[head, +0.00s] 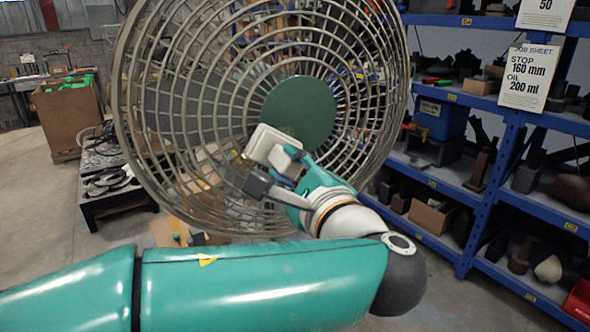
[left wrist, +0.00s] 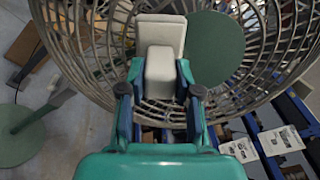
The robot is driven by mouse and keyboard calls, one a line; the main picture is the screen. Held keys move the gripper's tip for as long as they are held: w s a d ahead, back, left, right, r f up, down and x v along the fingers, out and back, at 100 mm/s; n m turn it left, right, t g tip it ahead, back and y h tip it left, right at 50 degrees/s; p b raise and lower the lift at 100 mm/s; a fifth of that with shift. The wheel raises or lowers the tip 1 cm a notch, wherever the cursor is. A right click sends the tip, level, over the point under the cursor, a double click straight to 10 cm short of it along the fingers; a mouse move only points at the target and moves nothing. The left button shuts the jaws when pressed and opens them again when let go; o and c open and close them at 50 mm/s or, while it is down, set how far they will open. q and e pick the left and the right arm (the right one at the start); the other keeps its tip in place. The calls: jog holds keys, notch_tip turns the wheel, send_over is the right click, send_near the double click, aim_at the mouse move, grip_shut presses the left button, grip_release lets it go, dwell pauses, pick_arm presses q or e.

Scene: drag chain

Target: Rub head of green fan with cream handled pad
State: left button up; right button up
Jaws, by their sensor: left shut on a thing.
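The fan head (head: 300,110) is a large round wire grille with a flat green disc at its centre, filling the upper middle of the head view. It also fills the top of the left wrist view (left wrist: 217,50). My left gripper (head: 276,167) is shut on the handle of the cream pad (head: 266,142). The pad's flat plate faces the grille, at the lower left edge of the green disc. In the left wrist view the block handle (left wrist: 160,70) sits between the fingers. I cannot tell whether the plate touches the wires. My right gripper is out of view.
Blue shelving (head: 450,185) with parts and boxes stands close on the right. A cardboard box (head: 68,115) and a low dark stand (head: 112,190) are at the left. A green round base (left wrist: 22,135) shows on the floor. Floor at the far left is clear.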

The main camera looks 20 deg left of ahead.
pick_arm(q)
jog(key=shift+w+a, duration=0.3)
jog(key=shift+w, duration=0.05)
jog(key=w+d+p, duration=0.2)
jog(key=d, duration=0.1)
jog(key=shift+w, duration=0.35)
jog(key=shift+a, duration=0.1)
jog(key=shift+s+a+b, duration=0.55)
jog(key=shift+a+b, duration=0.05)
jog(key=shift+a, duration=0.05)
jog(key=shift+s+a+r+b, duration=0.1)
jog(key=shift+s+a+b, duration=0.3)
jog(key=shift+s+a, duration=0.45)
jog(key=shift+w, duration=0.1)
